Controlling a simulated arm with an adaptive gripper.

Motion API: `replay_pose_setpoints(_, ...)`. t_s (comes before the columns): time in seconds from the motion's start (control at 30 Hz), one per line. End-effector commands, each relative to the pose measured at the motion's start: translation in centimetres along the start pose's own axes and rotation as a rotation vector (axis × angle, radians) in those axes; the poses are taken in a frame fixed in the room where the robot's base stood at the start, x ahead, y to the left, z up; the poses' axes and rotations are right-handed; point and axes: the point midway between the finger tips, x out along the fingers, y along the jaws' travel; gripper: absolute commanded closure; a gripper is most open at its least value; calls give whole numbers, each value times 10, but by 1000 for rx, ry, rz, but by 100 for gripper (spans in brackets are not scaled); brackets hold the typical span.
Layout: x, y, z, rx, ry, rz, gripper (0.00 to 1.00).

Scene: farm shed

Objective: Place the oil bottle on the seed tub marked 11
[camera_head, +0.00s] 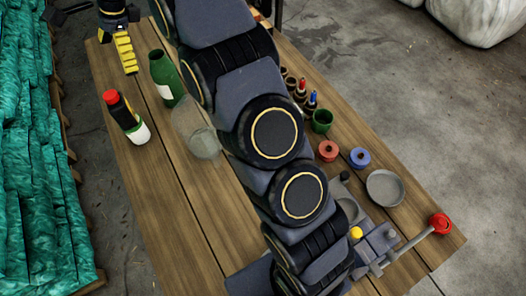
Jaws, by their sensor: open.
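Two bottles stand on the wooden table, and I cannot tell which is the oil bottle. One is a dark bottle (124,117) with a red cap and a white and green label, at the left. The other is a green bottle (166,78) with a pale label, behind it to the right. No tub marked 11 can be read in this view; my arm hides the table's middle. My gripper (100,12) is at the top left edge, partly cut off. It is open, its dark fingers spread, apart from both bottles.
A yellow ridged strip (125,52) lies below my gripper. A clear jar (196,131) stands left of my arm. To its right are a green cup (321,121), a red round piece (328,151), a blue one (360,158), a grey dish (385,188) and a red-knobbed lever (439,223).

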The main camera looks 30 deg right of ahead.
Motion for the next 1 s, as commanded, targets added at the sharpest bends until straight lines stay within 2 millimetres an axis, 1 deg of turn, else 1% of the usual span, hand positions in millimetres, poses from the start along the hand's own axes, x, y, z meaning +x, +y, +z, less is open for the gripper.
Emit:
replay_pose_setpoints(0.03,-15,19,1,-67,15,6,8)
replay_pose_setpoints(0.1,-29,47,2,-176,38,24,8)
replay_pose_setpoints(0.17,-39,73,1,-268,56,44,8)
replay_pose_setpoints(0.2,-45,91,1,-329,66,60,8)
replay_pose_setpoints(0.27,-53,118,0,-422,82,83,8)
replay_pose_setpoints(0.3,-58,136,0,-484,92,96,8)
replay_pose_setpoints(0.37,-63,164,-2,-578,106,120,8)
replay_pose_setpoints(0.4,-65,184,-3,-640,113,140,8)
replay_pose_setpoints(0.47,-67,214,-4,-734,121,168,8)
replay_pose_setpoints(0.5,-68,234,-6,-796,127,188,8)
replay_pose_setpoints(0.57,-68,264,-8,-888,132,219,8)
replay_pose_setpoints(0.6,-67,283,-10,-948,133,240,8)
replay_pose_setpoints(0.7,-64,328,-14,-1088,138,288,8)
replay_pose_setpoints(0.8,-59,361,-19,-1196,144,328,8)
replay_pose_setpoints(0.83,-57,368,-20,-1221,143,337,8)
replay_pose_setpoints(0.9,-54,382,-22,-1266,140,354,8)
replay_pose_setpoints(1.0,-51,393,-24,-1302,134,370,8)
